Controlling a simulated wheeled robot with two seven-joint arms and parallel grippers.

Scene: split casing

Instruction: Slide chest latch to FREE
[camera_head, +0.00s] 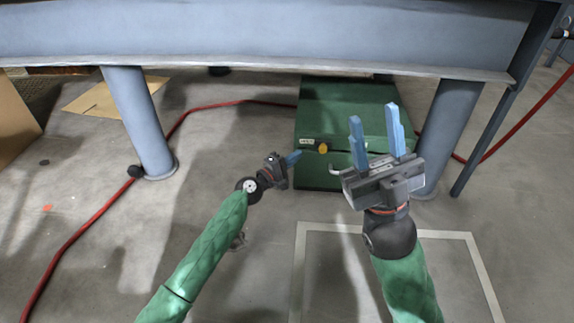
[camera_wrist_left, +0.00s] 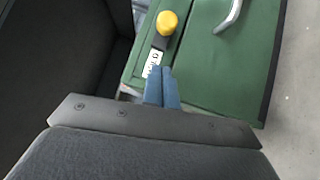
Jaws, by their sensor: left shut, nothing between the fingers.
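The green chest (camera_head: 340,102) stands on the floor under the grey table, and it fills much of the left wrist view (camera_wrist_left: 215,75). Its latch has a yellow knob (camera_head: 322,148), which also shows in the left wrist view (camera_wrist_left: 167,22), on a dark slot beside a white label (camera_wrist_left: 152,62). The label's lettering is too small to read surely. My left gripper (camera_head: 298,156) is shut and empty, its blue fingertips (camera_wrist_left: 161,70) close to the label and apart from the knob. My right gripper (camera_head: 375,125) is open and empty, in front of the chest's right part.
A metal handle (camera_head: 335,170) sticks out of the chest's front, to the right of the knob. Grey table legs (camera_head: 138,120) (camera_head: 447,125) stand on both sides. A red hose (camera_head: 85,225) lies on the floor. A pale taped outline (camera_head: 325,227) marks the floor in front.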

